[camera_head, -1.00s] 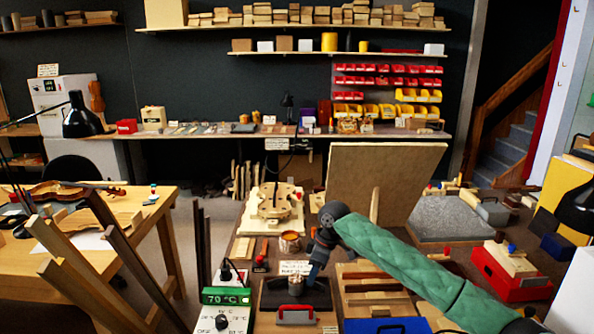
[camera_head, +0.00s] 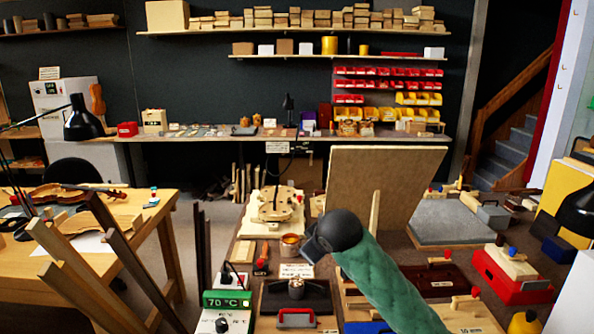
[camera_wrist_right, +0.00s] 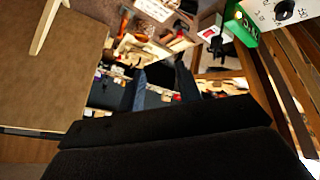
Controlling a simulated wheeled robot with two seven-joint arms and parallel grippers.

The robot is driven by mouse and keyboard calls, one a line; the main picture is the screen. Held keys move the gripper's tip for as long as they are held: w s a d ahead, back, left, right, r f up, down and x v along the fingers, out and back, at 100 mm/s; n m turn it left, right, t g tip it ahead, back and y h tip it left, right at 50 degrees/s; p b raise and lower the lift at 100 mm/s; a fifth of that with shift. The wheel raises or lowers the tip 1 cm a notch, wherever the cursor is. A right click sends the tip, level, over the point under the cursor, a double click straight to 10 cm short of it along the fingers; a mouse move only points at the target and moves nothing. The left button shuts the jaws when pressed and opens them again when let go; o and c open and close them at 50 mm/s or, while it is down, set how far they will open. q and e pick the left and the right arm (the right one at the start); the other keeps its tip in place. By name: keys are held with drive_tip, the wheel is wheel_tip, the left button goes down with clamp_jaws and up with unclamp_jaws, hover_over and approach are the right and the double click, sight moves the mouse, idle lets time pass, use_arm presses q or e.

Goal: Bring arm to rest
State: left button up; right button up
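My right arm, in a green sleeve (camera_head: 385,285), comes in from the lower right of the head view. Its dark round wrist joint is beside the light brown board. My right gripper (camera_head: 311,246) is raised in front of the violin body and partly hidden by the wrist. In the right wrist view the two blue-grey fingers of the gripper (camera_wrist_right: 162,86) stand apart with nothing seen between them. My left gripper is not in view.
A large upright board (camera_head: 385,185) stands close beside my right arm. A violin body (camera_head: 278,205) lies on a pale board behind the gripper. A jar (camera_head: 291,245) is near the gripper. A green temperature display (camera_head: 227,299) and a red box (camera_head: 510,275) flank the work area.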

drive_tip(key=s+d+f+m+g, duration=0.2)
drive_tip(key=s+d+f, duration=0.1)
drive_tip(key=s+f, duration=0.9)
drive_tip(key=s+d+f+m+g, duration=0.2)
drive_tip(key=s+f, duration=1)
drive_tip(key=s, duration=0.6)
drive_tip(key=s+d+f+m+g+h, duration=0.1)
drive_tip(key=s+d+f+m+g, duration=0.2)
drive_tip(key=s+f, duration=0.9)
drive_tip(key=s+d, duration=0.2)
drive_tip(key=s, duration=0.1)
drive_tip(key=shift+s+d+f+m, duration=0.25)
drive_tip(key=shift+s+d+m, duration=0.05)
drive_tip(key=shift+s+d, duration=0.1)
